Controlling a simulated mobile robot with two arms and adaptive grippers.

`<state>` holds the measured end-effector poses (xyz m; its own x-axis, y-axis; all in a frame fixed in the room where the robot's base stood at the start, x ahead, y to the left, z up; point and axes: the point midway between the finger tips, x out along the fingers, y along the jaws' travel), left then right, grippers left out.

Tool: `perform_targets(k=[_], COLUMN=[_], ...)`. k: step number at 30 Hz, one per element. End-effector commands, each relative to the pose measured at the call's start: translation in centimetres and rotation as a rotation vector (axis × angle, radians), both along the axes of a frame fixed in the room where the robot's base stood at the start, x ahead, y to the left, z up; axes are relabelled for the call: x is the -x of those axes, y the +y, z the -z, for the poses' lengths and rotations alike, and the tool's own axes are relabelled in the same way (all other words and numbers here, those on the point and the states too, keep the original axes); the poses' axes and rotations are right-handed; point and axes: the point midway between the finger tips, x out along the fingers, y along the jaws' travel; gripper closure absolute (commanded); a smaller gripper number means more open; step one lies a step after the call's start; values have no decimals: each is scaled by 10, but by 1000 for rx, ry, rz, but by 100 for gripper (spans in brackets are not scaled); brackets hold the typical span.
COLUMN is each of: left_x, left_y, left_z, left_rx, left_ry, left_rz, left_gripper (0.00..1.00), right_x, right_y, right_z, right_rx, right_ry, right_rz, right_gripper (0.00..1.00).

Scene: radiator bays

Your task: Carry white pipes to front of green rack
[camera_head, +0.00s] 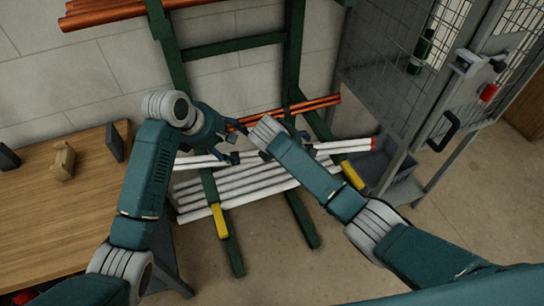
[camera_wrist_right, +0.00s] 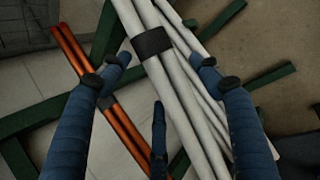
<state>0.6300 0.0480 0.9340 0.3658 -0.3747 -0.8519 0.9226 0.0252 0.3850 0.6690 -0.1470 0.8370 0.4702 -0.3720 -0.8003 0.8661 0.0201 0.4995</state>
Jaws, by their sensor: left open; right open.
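The white pipes show in the head view as a lower bundle (camera_head: 255,187) low on the green rack (camera_head: 292,60), with a pair of upper white pipes (camera_head: 345,147) above it. The upper pair has a red end at the right. My left gripper (camera_head: 236,142) is open at the left part of the upper pair; contact cannot be told. My right gripper (camera_wrist_right: 160,75) is open, its fingers spread on both sides of white pipes with a dark band (camera_wrist_right: 152,42) in the right wrist view. In the head view its own wrist partly hides it.
Copper pipes (camera_head: 322,103) lie just above the white ones, and more (camera_head: 95,14) at the top. A wooden bench (camera_head: 60,215) stands left. A wire cage (camera_head: 385,75) with a grey bin (camera_head: 400,188) stands right.

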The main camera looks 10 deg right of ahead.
Motion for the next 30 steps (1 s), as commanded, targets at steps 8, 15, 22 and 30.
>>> perform_targets(k=[8, 15, 22, 30], left_x=[3, 3, 3, 3], left_y=[3, 3, 3, 3], left_z=[-7, -6, -6, -6], left_rx=[0, 0, 0, 0], left_ry=[1, 1, 1, 1], left_rz=[0, 0, 0, 0], left_gripper=[36, 36, 36, 36], right_x=[8, 32, 50, 57], right_y=[8, 27, 41, 45], right_z=[-15, -56, -87, -96], right_rx=[-1, -2, -1, 0], right_ry=[-2, -4, -2, 0], right_rz=[-2, -3, -1, 0], right_gripper=[37, 37, 37, 37])
